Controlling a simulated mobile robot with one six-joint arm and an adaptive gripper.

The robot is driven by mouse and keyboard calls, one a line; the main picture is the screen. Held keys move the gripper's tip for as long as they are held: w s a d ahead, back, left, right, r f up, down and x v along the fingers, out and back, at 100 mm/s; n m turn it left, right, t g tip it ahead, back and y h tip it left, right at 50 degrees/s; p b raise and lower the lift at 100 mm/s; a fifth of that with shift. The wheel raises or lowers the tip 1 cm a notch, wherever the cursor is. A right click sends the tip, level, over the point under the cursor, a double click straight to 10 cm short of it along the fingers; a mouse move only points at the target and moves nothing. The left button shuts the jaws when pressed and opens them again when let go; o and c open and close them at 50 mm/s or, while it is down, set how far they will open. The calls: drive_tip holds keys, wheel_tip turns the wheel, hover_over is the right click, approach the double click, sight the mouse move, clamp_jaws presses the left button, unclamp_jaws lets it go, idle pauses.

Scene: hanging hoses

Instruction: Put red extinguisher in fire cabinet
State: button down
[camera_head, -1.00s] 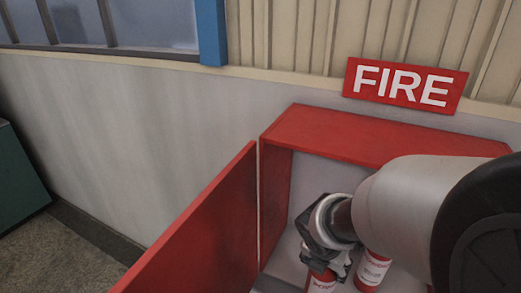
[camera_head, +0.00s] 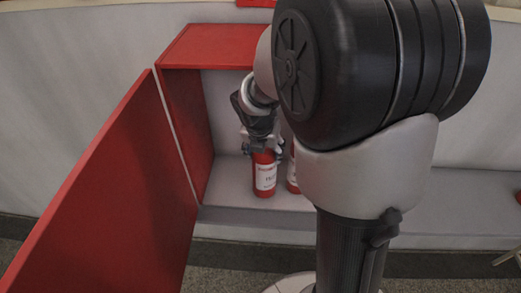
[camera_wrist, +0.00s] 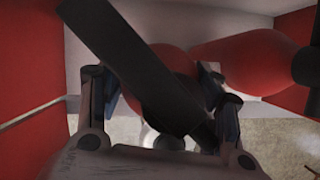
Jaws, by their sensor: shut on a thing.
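A red fire cabinet (camera_head: 184,110) with a pale interior stands open, its red door (camera_head: 110,205) swung out to the left. A red extinguisher (camera_head: 264,178) with a white label is upright inside, at the cabinet floor as far as I can see. My gripper (camera_head: 263,148) is shut on its top. In the wrist view the fingers (camera_wrist: 152,108) flank the red extinguisher (camera_wrist: 172,62), and a dark bar, likely its handle or hose, crosses in front. A second red extinguisher (camera_head: 292,178) stands just to the right, partly hidden by my arm.
The second extinguisher also shows in the wrist view (camera_wrist: 255,60), close beside the held one. A grey ledge (camera_head: 430,210) runs along the wall below the cabinet. My arm hides the cabinet's right side.

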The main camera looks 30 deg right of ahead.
drive_tip(key=shift+w+f, duration=0.15)
drive_tip(key=shift+f, duration=0.05)
idle(0.3)
drive_tip(key=c, duration=0.5)
unclamp_jaws()
drive_tip(key=shift+f, duration=0.15)
drive_tip(key=p+v, duration=0.5)
drive_tip(key=v, duration=0.7)
